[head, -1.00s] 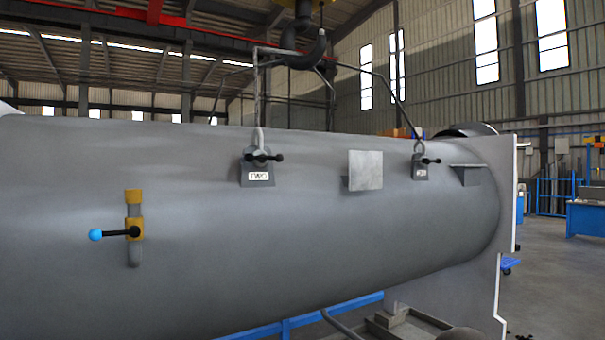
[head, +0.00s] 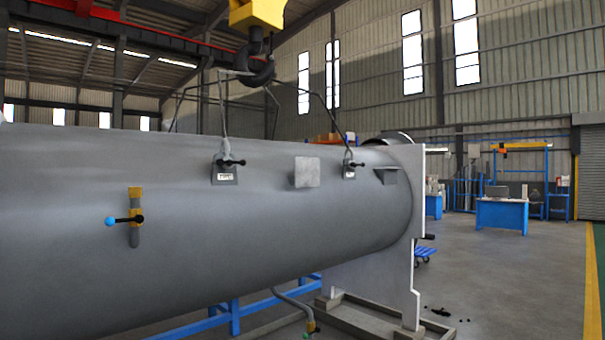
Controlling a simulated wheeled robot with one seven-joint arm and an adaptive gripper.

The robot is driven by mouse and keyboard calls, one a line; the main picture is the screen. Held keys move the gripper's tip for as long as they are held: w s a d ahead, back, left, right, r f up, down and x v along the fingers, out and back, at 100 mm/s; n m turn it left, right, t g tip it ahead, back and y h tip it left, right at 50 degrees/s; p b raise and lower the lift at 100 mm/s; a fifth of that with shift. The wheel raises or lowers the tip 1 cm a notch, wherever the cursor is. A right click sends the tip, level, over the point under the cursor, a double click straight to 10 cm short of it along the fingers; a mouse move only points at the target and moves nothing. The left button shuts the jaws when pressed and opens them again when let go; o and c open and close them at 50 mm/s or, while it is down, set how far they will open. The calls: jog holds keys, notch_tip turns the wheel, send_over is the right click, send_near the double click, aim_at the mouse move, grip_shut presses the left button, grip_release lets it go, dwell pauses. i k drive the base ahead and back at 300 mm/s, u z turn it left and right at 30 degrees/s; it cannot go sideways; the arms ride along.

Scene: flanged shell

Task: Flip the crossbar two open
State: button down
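A large grey flanged shell (head: 270,245) lies across the view. Two small dark lugs with white labels and black-knobbed crossbars sit on its upper side. The nearer crossbar (head: 229,163) is at the middle left, and the farther crossbar (head: 352,164) is to its right. Both bars look roughly level. The labels are too small to read, so I cannot tell which is crossbar two. A third black bar with a blue ball end (head: 122,220) crosses a yellow-and-grey fitting at the left. My gripper is not in view.
A yellow hoist hook (head: 258,60) with slings hangs above the shell. A blue workbench (head: 502,214) is at the back right. Open floor lies at the right, with a dark spill (head: 440,312).

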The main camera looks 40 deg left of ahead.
aim_at(234, 163)
jog(key=z, duration=0.05)
jog(key=i, duration=1.45)
jog(key=u, duration=0.85)
jog(key=i, duration=1.2)
jog(key=u, duration=1.55)
jog(key=i, duration=0.5)
jog(key=u, duration=0.45)
